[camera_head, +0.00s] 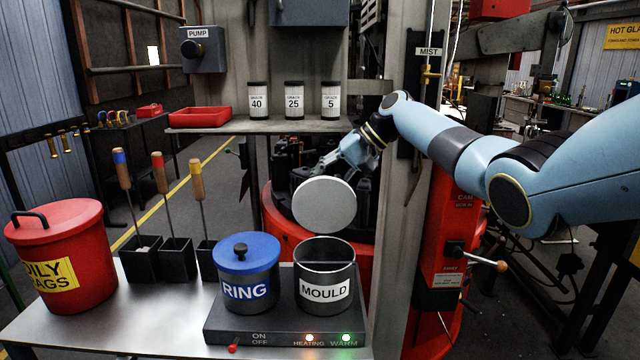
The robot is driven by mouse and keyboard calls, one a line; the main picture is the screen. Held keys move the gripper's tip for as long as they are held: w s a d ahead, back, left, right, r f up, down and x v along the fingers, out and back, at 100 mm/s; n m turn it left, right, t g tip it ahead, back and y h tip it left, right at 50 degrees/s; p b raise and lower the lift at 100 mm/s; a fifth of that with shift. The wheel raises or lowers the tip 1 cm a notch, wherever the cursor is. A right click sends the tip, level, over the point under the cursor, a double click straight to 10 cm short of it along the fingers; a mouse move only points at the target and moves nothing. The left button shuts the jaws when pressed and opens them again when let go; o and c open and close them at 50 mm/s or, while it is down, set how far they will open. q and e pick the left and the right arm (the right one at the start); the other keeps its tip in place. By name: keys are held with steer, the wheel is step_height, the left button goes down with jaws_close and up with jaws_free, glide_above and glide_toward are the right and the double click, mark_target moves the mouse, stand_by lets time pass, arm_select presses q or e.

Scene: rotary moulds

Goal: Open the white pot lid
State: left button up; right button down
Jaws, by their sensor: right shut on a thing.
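The white pot lid (324,205) is off its pot, tilted so that its round flat face turns toward me. It hangs above the open pot labelled MOULD (325,291), apart from the rim. The pot stands upright on the dark heating base, and its inside looks dark. My right gripper (333,168) is behind and above the lid, shut on it; the lid hides the fingertips and the knob. My left gripper is not in view.
A blue-lidded pot labelled RING (247,277) stands close left of the MOULD pot on the heating base (285,325). Further left are wood-handled tools in black holders (176,260) and a red OILY RAGS bin (60,255). A shelf (262,126) with canisters is above.

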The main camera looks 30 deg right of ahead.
steer(key=shift+w+d+r, duration=0.2)
steer(key=shift+d+r, duration=0.15)
steer(key=shift+r, duration=0.15)
steer(key=c, duration=1.7)
jaws_free()
steer(key=shift+c, duration=0.2)
steer(key=o, duration=0.5)
steer(key=shift+s+d, duration=0.25)
steer(key=shift+s, duration=0.1)
steer(key=shift+c, duration=0.2)
steer(key=shift+o, duration=0.8)
steer(key=shift+f, duration=0.1)
steer(key=shift+w+a+f, duration=0.1)
steer(key=shift+a, duration=0.15)
steer(key=v, duration=1.2)
